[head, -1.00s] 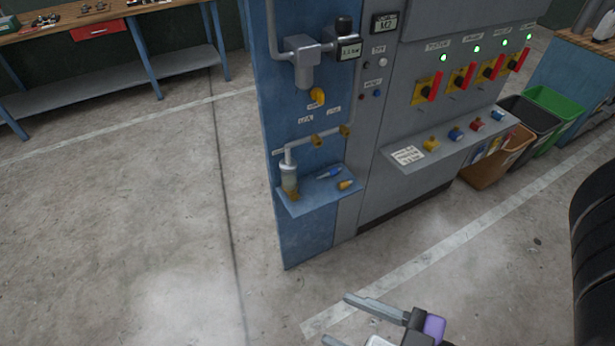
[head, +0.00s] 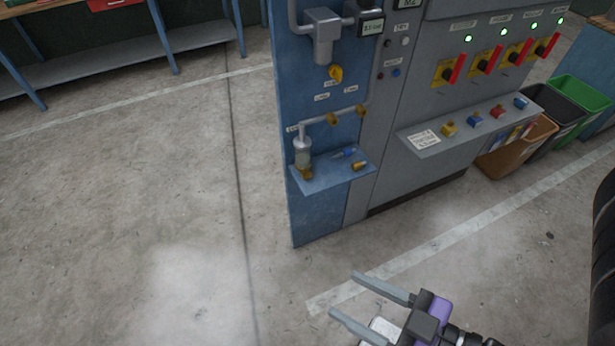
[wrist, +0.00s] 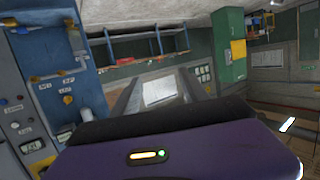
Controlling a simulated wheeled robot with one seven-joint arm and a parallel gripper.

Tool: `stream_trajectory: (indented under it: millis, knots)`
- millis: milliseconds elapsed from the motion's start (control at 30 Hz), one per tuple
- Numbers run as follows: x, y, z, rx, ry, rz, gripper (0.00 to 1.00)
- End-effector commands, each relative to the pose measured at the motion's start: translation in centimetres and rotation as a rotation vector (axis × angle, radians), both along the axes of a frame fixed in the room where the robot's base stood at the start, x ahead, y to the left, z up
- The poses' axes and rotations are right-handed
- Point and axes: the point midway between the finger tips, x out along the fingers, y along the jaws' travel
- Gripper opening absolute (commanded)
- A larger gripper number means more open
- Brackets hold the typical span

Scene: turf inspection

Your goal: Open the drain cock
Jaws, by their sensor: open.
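The blue panel (head: 296,212) carries grey pipework with a yellow knob (head: 336,73) under a grey regulator body (head: 322,35). Two brass fittings, left (head: 333,119) and right (head: 360,110), sit on the pipe below. A clear bowl (head: 303,155) hangs at the pipe's left end, with a brass piece (head: 306,173) at its bottom by the small shelf. The labels are too small to read, so I cannot tell for certain which is the drain cock. My gripper (head: 346,295) is open and empty, low in front of the panel, apart from it. The panel shows at the wrist view's left (wrist: 60,60).
The blue shelf (head: 325,181) holds a blue-handled and a brass piece. A grey cabinet to the right has red-handled switches (head: 451,71) and a sloped ledge (head: 428,151) with coloured knobs. Bins (head: 519,147) stand further right. Floor left of the panel is clear.

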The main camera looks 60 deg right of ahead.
Motion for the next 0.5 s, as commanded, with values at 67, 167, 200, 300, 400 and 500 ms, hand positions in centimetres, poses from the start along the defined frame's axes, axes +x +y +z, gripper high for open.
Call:
stream_trajectory:
  millis: [67,167,200,300,400,500]
  knots:
    - [1.4,-0.5,-1.8,-0.003,-0.042,-0.026,0.52]
    - [4.0,-2.0,-4.1,-0.014,-0.115,-0.075,0.52]
    - [5.1,-2.7,-5.2,-0.015,-0.143,-0.100,0.52]
    - [7.9,-5.1,-8.2,-0.019,-0.205,-0.164,0.52]
    - [10.7,-7.9,-11.1,-0.027,-0.253,-0.230,0.52]
    - [13.4,-11.0,-14.1,-0.037,-0.294,-0.296,0.52]
